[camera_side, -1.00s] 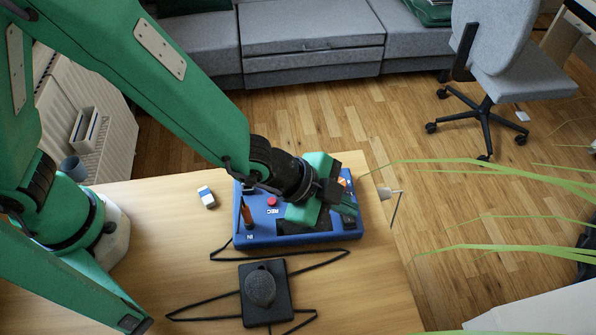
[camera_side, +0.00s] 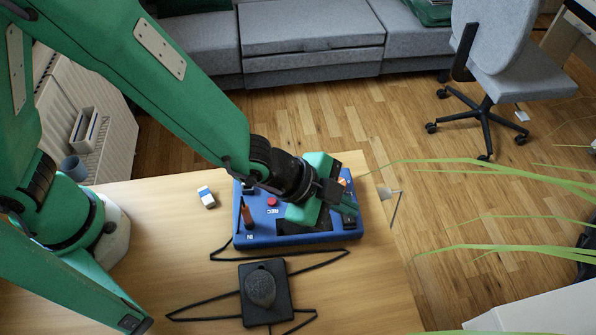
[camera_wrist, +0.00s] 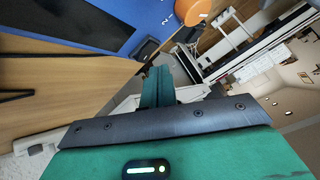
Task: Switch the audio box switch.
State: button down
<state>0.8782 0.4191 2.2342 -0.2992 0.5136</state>
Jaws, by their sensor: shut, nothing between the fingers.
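The blue audio box (camera_side: 262,236) lies flat on the wooden table. In the side view its top carries a red button (camera_side: 272,202) beside a REC label, an orange-brown upright part (camera_side: 247,216) at the left and a black raised part (camera_side: 349,219) at the right. My gripper (camera_wrist: 158,88) is shut and empty, over the right part of the box, and hides much of it in the side view. In the wrist view, a black block (camera_wrist: 147,48) at the box's edge and an orange knob (camera_wrist: 192,12) lie close to the fingertips. I cannot tell whether they touch.
A black pedal-like block (camera_side: 284,310) with a dark rounded top and a black cable lie in front of the box. A small blue-and-white block (camera_side: 206,197) lies to its left. Long green leaves (camera_side: 470,168) reach in from the right. The table's (camera_side: 385,285) front right is clear.

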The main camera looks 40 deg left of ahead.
aim_at(340, 216)
jog(key=shift+f, duration=0.2)
dwell(0.5)
jog(key=shift+f, duration=0.25)
jog(key=shift+s+d+f, duration=0.1)
jog(key=shift+f, duration=0.25)
dwell(0.7)
jog(key=shift+r, duration=1.05)
jog(key=shift+w, duration=0.2)
jog(key=shift+w+a+r, duration=0.1)
jog(key=shift+a+r, duration=0.05)
jog(key=shift+r, duration=0.65)
jog(key=shift+w+a+r, duration=0.1)
jog(key=shift+a+r, duration=0.05)
jog(key=shift+r, duration=0.7)
jog(key=shift+w+a+r, duration=0.1)
jog(key=shift+a+r, duration=0.05)
jog(key=shift+r, duration=0.65)
jog(key=shift+a, duration=0.1)
